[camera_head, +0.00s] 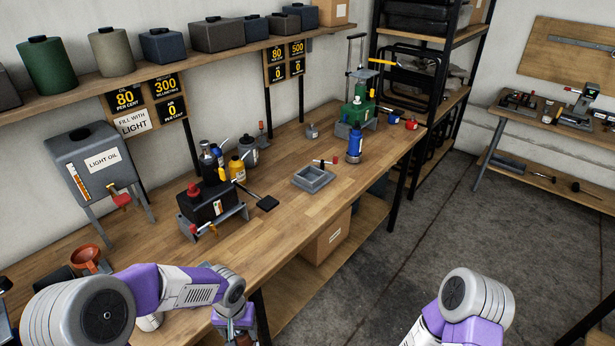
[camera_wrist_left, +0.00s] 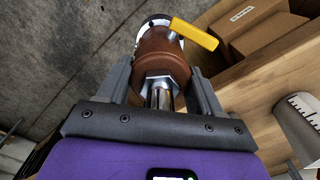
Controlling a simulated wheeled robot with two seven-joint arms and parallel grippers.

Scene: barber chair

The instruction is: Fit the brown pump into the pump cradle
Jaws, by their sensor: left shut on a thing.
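The brown pump (camera_wrist_left: 162,58) fills the top middle of the left wrist view, with a yellow lever (camera_wrist_left: 193,33) and a bright metal neck. My left gripper (camera_wrist_left: 160,88) is shut on it, one finger on each side of the neck. In the head view this gripper (camera_head: 236,328) is at the bottom edge, in front of the bench, and the pump there is mostly cut off. I cannot tell for sure which fixture is the pump cradle; an empty grey square holder (camera_head: 313,179) sits on the bench. My right gripper is out of view below my right arm.
On the bench (camera_head: 270,215) stand a black unit with a red knob (camera_head: 207,203), several bottles, a blue bottle (camera_head: 354,145), a green device (camera_head: 357,112) and a copper funnel (camera_head: 88,258). A cardboard box (camera_head: 325,240) sits underneath.

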